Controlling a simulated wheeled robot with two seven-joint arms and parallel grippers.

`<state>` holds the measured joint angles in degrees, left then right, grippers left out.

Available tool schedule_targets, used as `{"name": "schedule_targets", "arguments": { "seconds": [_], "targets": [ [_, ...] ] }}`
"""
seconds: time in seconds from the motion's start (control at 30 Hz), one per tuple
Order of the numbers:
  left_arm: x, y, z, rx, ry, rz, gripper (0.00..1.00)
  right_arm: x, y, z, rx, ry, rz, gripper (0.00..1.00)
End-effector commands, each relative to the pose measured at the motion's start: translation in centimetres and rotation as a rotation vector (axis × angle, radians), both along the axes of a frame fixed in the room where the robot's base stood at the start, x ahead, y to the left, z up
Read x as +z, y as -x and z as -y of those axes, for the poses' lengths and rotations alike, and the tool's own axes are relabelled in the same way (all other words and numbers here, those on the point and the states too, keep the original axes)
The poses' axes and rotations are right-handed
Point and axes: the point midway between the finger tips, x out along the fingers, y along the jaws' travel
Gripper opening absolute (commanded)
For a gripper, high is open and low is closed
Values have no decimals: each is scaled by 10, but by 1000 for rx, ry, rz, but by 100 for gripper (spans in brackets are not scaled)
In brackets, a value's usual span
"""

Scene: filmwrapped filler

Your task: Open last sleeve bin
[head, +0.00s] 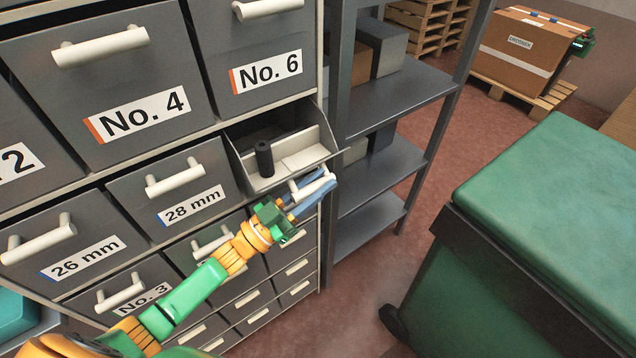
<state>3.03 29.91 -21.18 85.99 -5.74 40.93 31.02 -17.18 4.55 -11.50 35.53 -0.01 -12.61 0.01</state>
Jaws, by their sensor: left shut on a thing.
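The cabinet of grey bins stands at the left in the head view. The bin at the right end of the "28 mm" row (243,168) is pulled out, and its inside shows. A dark cylinder (264,158) stands upright in it, beside pale flat pieces (302,161). My left gripper (314,187) is shut on the white handle (325,188) of this open bin. The bin's front label is hidden from this angle. The neighbouring 28 mm bin (190,205) and 26 mm bin (85,255) look closed. My right gripper is not in view.
Grey open shelving (385,172) with boxes stands right of the cabinet. A large green lidded container (560,190) on wheels fills the right side. Reddish floor (400,265) lies free between them. A wrapped carton (518,50) sits on a pallet at the back.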

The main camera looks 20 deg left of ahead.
Motion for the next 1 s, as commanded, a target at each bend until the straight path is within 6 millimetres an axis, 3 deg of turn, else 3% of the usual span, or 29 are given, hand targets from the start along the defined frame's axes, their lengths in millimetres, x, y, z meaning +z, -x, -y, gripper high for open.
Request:
{"name": "schedule_targets", "arguments": {
  "seconds": [0.7, 1.0],
  "targets": [
    [-1, 0, 0, 0, -2, -3, 0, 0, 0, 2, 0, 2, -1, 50],
    [12, -5, -7, 1, -1, 0, 0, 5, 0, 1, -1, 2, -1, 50]
  ]
}}
